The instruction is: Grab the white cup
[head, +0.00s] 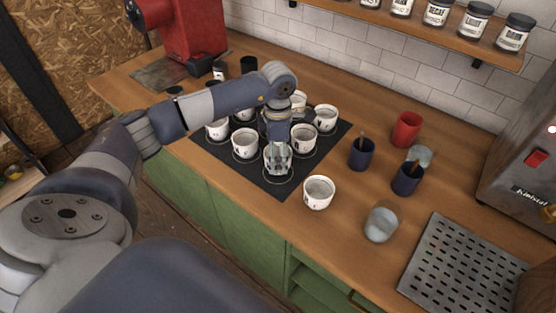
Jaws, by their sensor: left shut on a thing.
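Several white cups with dark marks stand on a black mat (218,154), among them one at the front left (245,143), one right of my gripper (303,139) and one at the back right (325,117). Another white cup (318,191) stands on the bare counter just off the mat's front right edge. My forearm and gripper hide part of the cups behind. My right gripper is not in view.
Dark blue cups (361,154) (407,179), a red cup (407,130) and a glass (381,224) stand to the right. A perforated metal tray (462,268) lies front right. A red machine (195,35) stands back left. The wooden counter (345,240) has free room in front.

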